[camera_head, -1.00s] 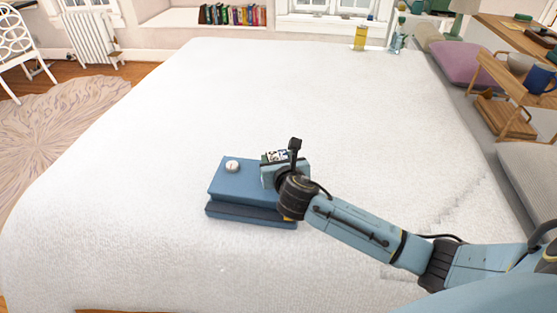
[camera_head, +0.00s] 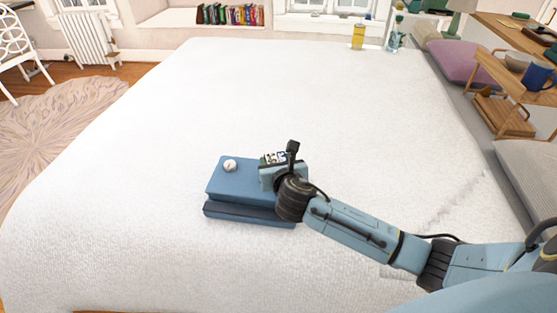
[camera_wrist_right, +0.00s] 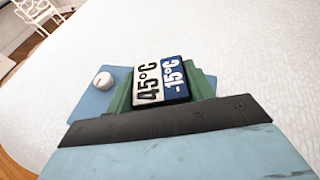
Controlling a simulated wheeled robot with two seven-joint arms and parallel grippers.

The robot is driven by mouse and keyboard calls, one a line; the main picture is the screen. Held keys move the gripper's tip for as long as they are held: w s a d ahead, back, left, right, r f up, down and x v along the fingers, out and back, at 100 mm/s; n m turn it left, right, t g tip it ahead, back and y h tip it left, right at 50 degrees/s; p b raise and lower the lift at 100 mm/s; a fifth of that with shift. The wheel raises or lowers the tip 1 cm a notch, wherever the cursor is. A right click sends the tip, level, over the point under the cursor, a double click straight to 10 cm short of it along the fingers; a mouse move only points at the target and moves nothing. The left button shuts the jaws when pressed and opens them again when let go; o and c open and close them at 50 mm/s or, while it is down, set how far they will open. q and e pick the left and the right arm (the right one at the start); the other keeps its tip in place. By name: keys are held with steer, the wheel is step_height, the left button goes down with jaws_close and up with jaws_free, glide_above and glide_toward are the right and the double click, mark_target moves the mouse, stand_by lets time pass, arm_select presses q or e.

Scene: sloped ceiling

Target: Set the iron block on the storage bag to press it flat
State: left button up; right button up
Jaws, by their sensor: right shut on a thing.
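The storage bag (camera_head: 232,183) is a blue, thick, flat-topped bundle on the white bed, with a round white cap on top. It also shows in the right wrist view (camera_wrist_right: 88,105). The label also shows in the head view (camera_head: 274,158). The fingertips and the block's underside are hidden, so I cannot tell whether the block touches the bag. My left gripper is not in view.
The white bed (camera_head: 300,90) is clear around the bag. A yellow bottle (camera_head: 358,38) stands at its far edge. A wooden shelf with a blue mug (camera_head: 540,78) and a purple cushion (camera_head: 462,62) are on the right.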

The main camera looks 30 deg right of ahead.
steer(key=o, duration=1.4)
steer(key=shift+f, duration=0.15)
steer(key=shift+o, duration=0.9)
steer(key=shift+s+f, duration=0.1)
steer(key=shift+f, duration=0.1)
steer(key=shift+s+a+r+p, duration=0.15)
steer(key=shift+s+r+p, duration=0.15)
steer(key=shift+p, duration=0.2)
steer(key=p+v, duration=0.1)
steer(key=v, duration=0.1)
steer(key=p+v, duration=0.1)
steer(key=p, duration=0.1)
steer(key=shift+s+a+r, duration=0.2)
steer(key=shift+a+r, duration=0.05)
steer(key=shift+r, duration=0.2)
steer(key=p+v, duration=0.5)
steer(key=v, duration=0.1)
steer(key=shift+s+d, duration=0.15)
steer(key=shift+d, duration=0.05)
arm_select(q)
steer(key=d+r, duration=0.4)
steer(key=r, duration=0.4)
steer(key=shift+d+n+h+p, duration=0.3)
steer(key=shift+p, duration=0.15)
arm_select(e)
steer(key=shift+s+a+r, duration=0.15)
steer(key=shift+s, duration=0.5)
